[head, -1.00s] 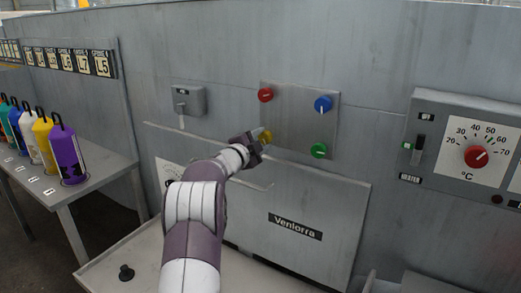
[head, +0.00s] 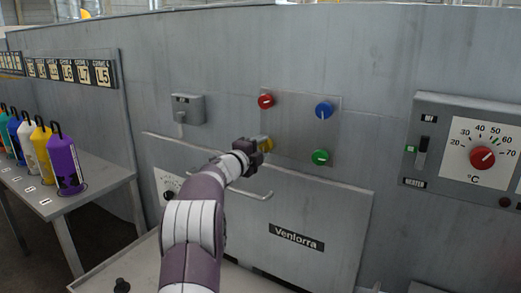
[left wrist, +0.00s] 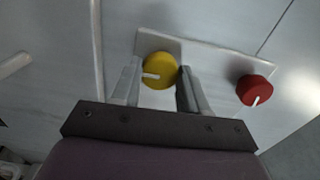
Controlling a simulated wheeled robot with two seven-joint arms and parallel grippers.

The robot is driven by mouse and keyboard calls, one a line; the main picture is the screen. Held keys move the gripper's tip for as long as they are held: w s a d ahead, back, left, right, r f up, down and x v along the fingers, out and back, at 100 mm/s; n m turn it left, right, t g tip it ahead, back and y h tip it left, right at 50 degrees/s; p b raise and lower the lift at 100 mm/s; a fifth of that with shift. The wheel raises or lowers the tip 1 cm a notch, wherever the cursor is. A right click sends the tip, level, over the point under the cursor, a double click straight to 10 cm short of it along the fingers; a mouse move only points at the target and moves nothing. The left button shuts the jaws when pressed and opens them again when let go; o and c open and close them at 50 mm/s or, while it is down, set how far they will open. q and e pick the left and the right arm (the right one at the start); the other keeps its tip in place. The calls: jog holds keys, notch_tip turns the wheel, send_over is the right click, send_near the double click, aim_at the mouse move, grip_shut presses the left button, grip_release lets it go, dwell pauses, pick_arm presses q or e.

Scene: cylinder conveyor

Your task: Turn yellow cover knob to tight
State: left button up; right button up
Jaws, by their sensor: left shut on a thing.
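The yellow knob (left wrist: 160,70) sits on a grey plate (left wrist: 205,52), with a white pointer mark across its face. In the head view the yellow knob (head: 267,143) is at the plate's lower left, partly hidden by my gripper. My left gripper (left wrist: 158,82) is shut on the yellow knob, one finger on each side of it. In the head view the left gripper (head: 259,145) reaches in from the lower left. The right gripper is not in view.
Red (head: 265,101), blue (head: 324,110) and green (head: 320,157) knobs share the plate (head: 295,125). A handle bar and the Venlorra panel (head: 340,215) lie below. A heater box (head: 435,185) is at right, and coloured bottles stand on a table at left.

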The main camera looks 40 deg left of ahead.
pick_arm(q)
jog(key=o, duration=1.1)
jog(key=shift+c, duration=0.2)
jog(key=s+b, duration=0.1)
jog(key=s, duration=1.1)
jog(key=shift+s+d+b, duration=0.35)
jog(key=shift+d+b, duration=0.05)
jog(key=shift+f, duration=0.1)
